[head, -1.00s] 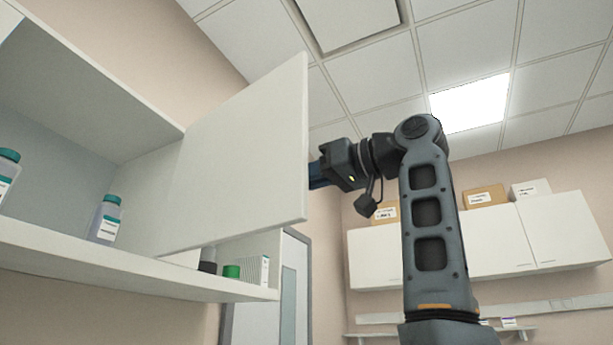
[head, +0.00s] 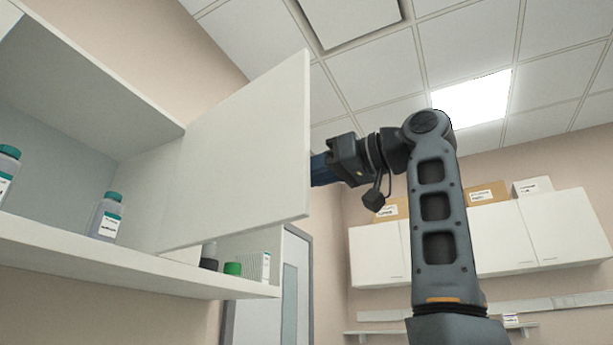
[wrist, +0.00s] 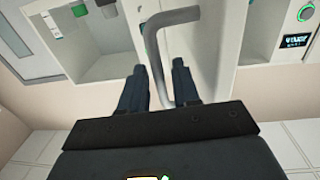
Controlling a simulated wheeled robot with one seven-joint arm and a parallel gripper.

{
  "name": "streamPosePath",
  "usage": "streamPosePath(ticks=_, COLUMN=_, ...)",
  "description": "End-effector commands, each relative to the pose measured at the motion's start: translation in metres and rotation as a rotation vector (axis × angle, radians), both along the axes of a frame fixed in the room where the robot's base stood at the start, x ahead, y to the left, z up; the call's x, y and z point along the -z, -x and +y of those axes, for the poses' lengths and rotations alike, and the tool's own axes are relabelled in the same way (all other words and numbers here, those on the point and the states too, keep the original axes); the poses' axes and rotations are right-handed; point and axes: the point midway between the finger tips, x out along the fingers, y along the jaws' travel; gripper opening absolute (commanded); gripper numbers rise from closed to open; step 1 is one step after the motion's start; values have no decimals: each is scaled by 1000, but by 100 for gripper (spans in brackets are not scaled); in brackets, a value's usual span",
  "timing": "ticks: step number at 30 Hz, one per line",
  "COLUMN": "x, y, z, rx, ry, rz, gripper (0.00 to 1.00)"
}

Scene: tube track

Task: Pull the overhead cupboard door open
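The white overhead cupboard door (head: 240,150) stands swung well out from the cupboard, and the inside shelf shows. In the wrist view the grey bent-bar door handle (wrist: 154,55) stands off the door face. My gripper (head: 313,170) is at the door's outer edge in the head view, its fingertips partly hidden behind the door. In the wrist view my gripper (wrist: 160,68) has its two dark blue fingers apart, one on each side of the handle bar. Narrow gaps show beside the bar, so it looks open around the handle.
Inside the cupboard, bottles with teal caps (head: 107,217) stand on the shelf (head: 120,272). A green-capped item (head: 232,269) and a white box stand farther along it. White wall cupboards (head: 480,240) with boxes on top are at the right back. Open room lies between.

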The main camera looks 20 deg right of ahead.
Motion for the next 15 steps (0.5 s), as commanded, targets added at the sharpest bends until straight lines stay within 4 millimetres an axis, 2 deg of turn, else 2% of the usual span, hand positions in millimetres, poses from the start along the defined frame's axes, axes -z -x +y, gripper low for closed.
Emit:
streamPosePath(ticks=9, x=2, y=37, z=-36, rx=3, ry=-1, rz=-2, gripper=31)
streamPosePath(ticks=15, x=2, y=48, z=-46, rx=2, ry=1, rz=1, gripper=31)
